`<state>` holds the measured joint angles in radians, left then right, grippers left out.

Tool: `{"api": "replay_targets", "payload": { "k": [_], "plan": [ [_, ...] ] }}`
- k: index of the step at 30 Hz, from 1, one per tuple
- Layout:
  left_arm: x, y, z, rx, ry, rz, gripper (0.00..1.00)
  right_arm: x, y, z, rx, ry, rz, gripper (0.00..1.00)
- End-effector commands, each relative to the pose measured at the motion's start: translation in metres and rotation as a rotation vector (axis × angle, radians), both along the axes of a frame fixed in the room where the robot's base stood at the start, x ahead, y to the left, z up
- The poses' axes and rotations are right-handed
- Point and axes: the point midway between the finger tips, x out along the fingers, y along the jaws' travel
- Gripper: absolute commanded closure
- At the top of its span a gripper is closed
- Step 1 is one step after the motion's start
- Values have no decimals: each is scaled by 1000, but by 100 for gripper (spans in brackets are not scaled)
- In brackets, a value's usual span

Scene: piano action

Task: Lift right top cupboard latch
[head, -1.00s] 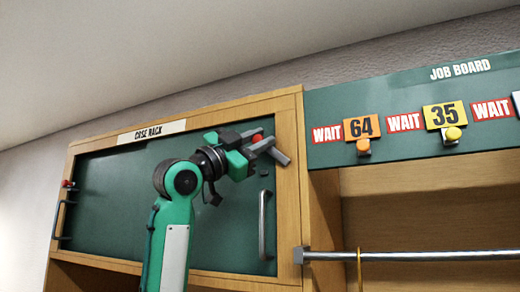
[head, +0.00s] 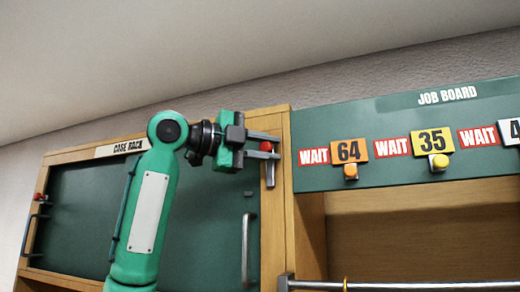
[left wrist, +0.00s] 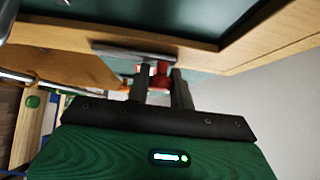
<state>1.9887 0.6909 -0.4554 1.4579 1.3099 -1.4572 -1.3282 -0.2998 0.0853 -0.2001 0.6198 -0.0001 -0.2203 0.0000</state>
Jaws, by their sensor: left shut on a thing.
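The cupboard labelled CASE RACK has a green door (head: 95,215) in a wooden frame. Its right top latch has a red knob (head: 266,146) and a grey metal bar (head: 270,174) hanging upright on the right side of the frame. My left gripper (head: 266,145) is shut on the red knob, with one finger above and one below it. In the left wrist view the red knob (left wrist: 160,76) sits between the two dark fingers, in front of the grey bar (left wrist: 125,52). The fingers partly hide the latch. My right gripper is not in view.
The door has a right handle (head: 248,250) and a left handle (head: 31,236). Another red-knobbed latch (head: 39,197) is at the far left. The job board (head: 395,135) with numbered tags stands to the right, above a metal rail (head: 400,286).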

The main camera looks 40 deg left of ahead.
Motion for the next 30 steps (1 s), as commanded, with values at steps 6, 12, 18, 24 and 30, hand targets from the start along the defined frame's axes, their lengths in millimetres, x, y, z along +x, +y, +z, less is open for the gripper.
{"api": "replay_targets", "payload": {
  "k": [6, 12, 18, 24, 30],
  "plan": [
    [1, -6, -1, 73, 19, -2, 100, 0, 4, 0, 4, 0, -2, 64],
    [2, -8, -2, 96, 25, -1, 100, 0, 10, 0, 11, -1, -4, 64],
    [2, -8, -2, 101, 26, -1, 100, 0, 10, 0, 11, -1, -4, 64],
    [2, -8, -2, 101, 26, -1, 72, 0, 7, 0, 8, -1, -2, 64],
    [2, -8, -2, 99, 25, -1, 57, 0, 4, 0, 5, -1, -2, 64]
  ]
}}
